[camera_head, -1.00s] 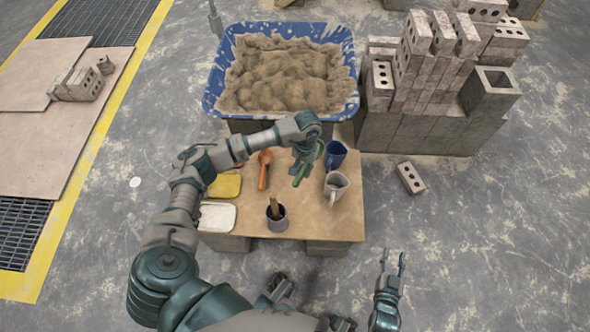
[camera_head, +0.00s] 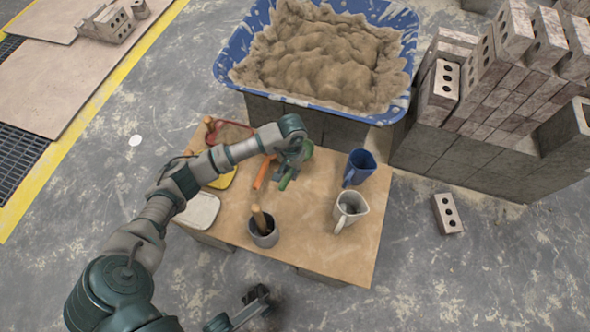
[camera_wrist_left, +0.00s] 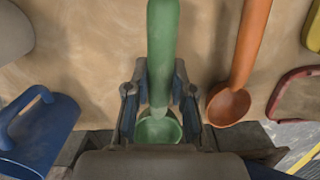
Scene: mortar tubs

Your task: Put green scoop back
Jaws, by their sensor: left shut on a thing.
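The green scoop (camera_head: 285,183) is in my left gripper (camera_head: 291,172), over the back middle of the wooden table top (camera_head: 310,240). In the left wrist view my left gripper (camera_wrist_left: 158,105) is shut around the green scoop (camera_wrist_left: 162,45), with its handle running up the picture and its bowl between and below the fingers. The gripper hides part of the scoop in the head view. I cannot tell whether the scoop touches the table. An orange scoop (camera_head: 262,172) lies beside it; it also shows in the left wrist view (camera_wrist_left: 250,45).
A blue mug (camera_head: 360,165) and a white mug (camera_head: 350,210) stand at the right. A grey cup (camera_head: 264,238) holds a wooden-handled tool. A white tray (camera_head: 201,211) and a red-framed item (camera_head: 235,127) are at left. A blue mortar tub (camera_head: 230,60) stands behind.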

